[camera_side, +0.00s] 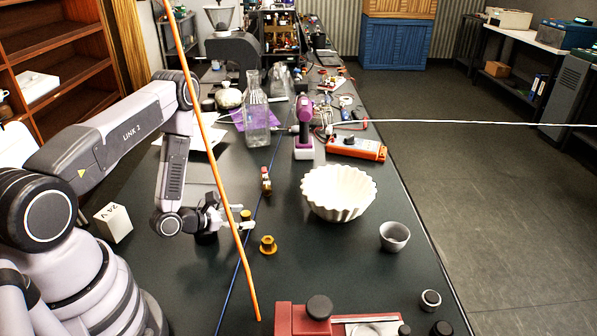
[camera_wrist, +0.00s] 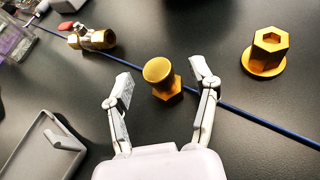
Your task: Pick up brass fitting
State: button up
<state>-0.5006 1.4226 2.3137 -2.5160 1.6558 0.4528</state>
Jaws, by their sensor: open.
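My gripper (camera_wrist: 163,74) is open in the wrist view, its two fingers apart. A brass piece with a round domed head and a hexagonal base (camera_wrist: 161,80) stands between the fingertips, seemingly with gaps on both sides. A second brass piece, a hex nut shape on a round flange (camera_wrist: 265,54), stands to the right, outside the fingers. It also shows in the side view (camera_side: 268,245), in front of my gripper (camera_side: 246,220). The domed piece is partly hidden there by the fingers. I cannot tell whether the fitting is the domed or the flanged piece.
A brass valve with a red handle (camera_wrist: 92,38) lies at upper left. A blue cable (camera_wrist: 270,126) runs behind the domed piece. A white fluted bowl (camera_side: 339,192) and grey cup (camera_side: 394,236) stand to the right. An orange cable (camera_side: 222,190) crosses the side view.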

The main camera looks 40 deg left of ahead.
jog(key=shift+w+d+f, duration=0.1)
jog(key=shift+w+f, duration=0.05)
jog(key=shift+w, duration=0.3)
grip_shut()
